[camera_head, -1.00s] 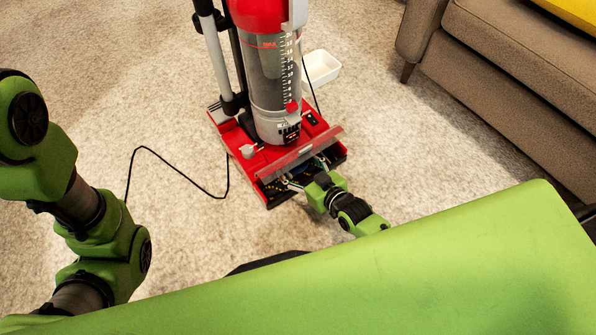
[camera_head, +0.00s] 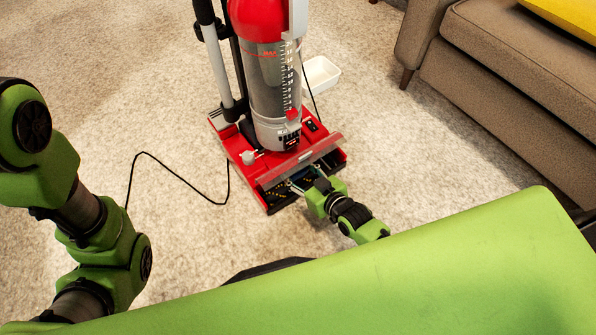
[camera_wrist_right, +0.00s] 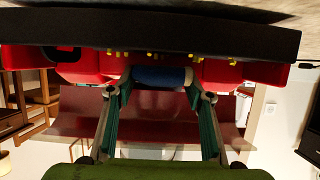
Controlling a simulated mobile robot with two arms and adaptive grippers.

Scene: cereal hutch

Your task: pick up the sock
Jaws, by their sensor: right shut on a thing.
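The sock (camera_wrist_right: 160,76) is a small blue roll with a whitish right end, seen in the right wrist view. It lies in the open front of the red vacuum cleaner's head (camera_head: 250,172). My right gripper (camera_wrist_right: 158,90) has its two fingers on either side of the sock and is shut on it. In the head view my right gripper (camera_head: 300,182) reaches into the front opening of the vacuum head, and I cannot make out the sock clearly there. My left arm shows at the left, but its gripper is out of view.
The vacuum's tall canister (camera_head: 272,85) stands above the head. A black cord (camera_head: 180,174) curls on the carpet (camera_head: 110,120) to its left. A white container (camera_head: 322,73) sits behind it. A brown sofa (camera_head: 500,90) stands at the right. The carpet around is mostly clear.

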